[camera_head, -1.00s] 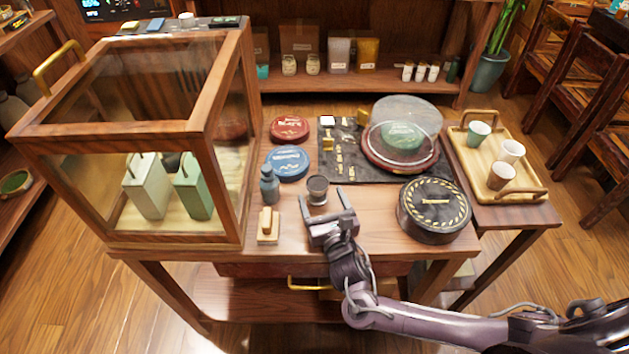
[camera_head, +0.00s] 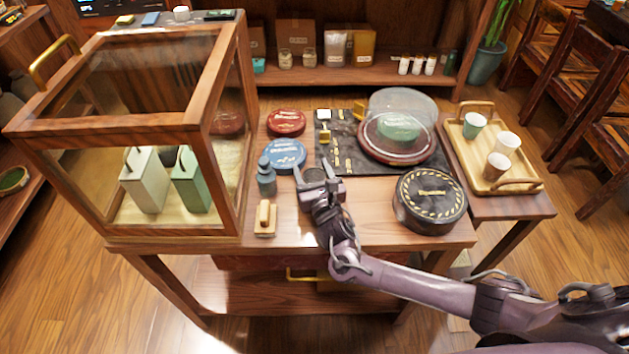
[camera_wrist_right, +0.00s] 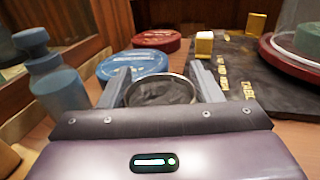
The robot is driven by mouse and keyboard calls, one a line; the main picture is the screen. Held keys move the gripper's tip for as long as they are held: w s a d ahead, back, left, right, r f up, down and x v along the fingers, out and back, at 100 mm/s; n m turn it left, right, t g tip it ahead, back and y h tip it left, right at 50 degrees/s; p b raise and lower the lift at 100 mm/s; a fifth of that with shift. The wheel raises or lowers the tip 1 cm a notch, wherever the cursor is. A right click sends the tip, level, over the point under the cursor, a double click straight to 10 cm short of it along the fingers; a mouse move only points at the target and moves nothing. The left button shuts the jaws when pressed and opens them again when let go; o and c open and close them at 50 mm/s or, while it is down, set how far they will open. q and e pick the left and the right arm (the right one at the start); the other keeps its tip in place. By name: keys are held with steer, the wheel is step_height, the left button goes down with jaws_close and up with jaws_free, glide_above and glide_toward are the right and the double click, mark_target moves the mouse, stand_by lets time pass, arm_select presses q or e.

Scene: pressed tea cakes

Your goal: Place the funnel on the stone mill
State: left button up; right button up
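A small dark round cup with a metal rim (camera_head: 314,174), perhaps the funnel, stands on the table. It also shows in the right wrist view (camera_wrist_right: 161,91), dark inside. My right gripper (camera_head: 318,181) is open, with one finger on each side of the cup; I cannot tell whether they touch it. A low black drum with a yellow-dashed rim (camera_head: 430,202), perhaps the stone mill, stands at the right front of the table. Nothing is seen on top of it except a small light bar-shaped mark. My left gripper is not in view.
A blue-grey bottle (camera_head: 266,178) and a wooden block piece (camera_head: 265,217) stand left of the gripper. Blue (camera_head: 286,155) and red (camera_head: 286,122) discs lie behind. A clear dome (camera_head: 402,112) stands on the black mat (camera_head: 330,162). A glass case (camera_head: 221,190) bounds the left.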

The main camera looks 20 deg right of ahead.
mark_target(312, 169)
steer(key=c, duration=0.7)
steer(key=shift+r, duration=0.1)
step_height(312, 169, up, 20)
steer(key=p, duration=0.1)
steer(key=s+f, duration=0.1)
steer(key=s, duration=0.4)
steer(key=s+d+f, duration=0.1)
steer(key=s, duration=0.4)
steer(key=s+f, duration=0.2)
steer(key=s, duration=0.3)
steer(key=shift+s+d+f, duration=0.1)
steer(key=shift+d, duration=0.3)
steer(key=shift+f, duration=0.15)
